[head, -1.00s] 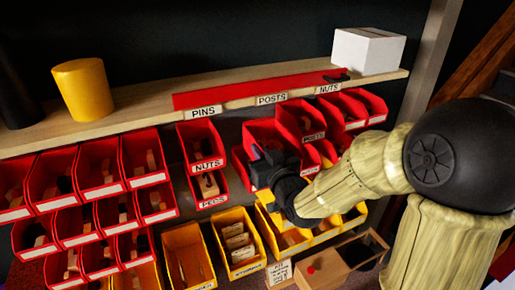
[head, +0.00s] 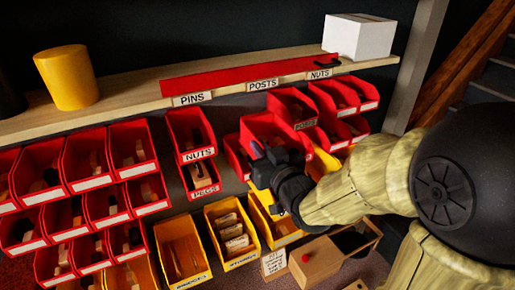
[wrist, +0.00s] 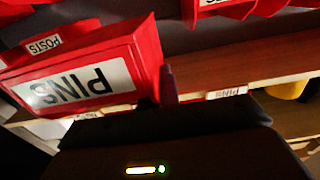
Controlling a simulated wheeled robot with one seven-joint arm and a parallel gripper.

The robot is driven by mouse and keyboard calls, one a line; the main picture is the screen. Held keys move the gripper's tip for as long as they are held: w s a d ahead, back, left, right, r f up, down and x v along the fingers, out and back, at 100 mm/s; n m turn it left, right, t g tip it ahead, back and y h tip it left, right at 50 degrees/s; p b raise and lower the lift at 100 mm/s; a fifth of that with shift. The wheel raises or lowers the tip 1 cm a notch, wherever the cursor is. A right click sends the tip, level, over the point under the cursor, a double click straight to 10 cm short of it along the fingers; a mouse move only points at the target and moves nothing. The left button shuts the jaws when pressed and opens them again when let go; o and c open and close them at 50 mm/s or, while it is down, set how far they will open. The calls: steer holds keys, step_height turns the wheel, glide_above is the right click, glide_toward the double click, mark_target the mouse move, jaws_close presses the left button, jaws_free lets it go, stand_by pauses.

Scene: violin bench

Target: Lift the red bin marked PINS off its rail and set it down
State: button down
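The red bin marked PINS (wrist: 78,86) is large and close in the wrist view, its label upside down. A dark finger of my gripper (wrist: 168,88) stands beside the bin's right-hand edge; the other finger is hidden. In the head view my gripper (head: 259,151) is at the lower front of a red bin (head: 262,126) in the middle of the rack. That bin's label is hidden behind my gripper. I cannot tell whether the fingers are closed on it or whether it is off the rail.
Red bins marked NUTS (head: 191,135) and PEGS (head: 203,180) hang to the left, and a POSTS bin (head: 292,105) to the right. Yellow bins (head: 184,251) stand below. The wooden shelf (head: 130,104) above holds a yellow cylinder (head: 67,78) and a white box (head: 359,37).

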steer(key=shift+b+v, duration=1.7)
steer(key=shift+b, duration=0.45)
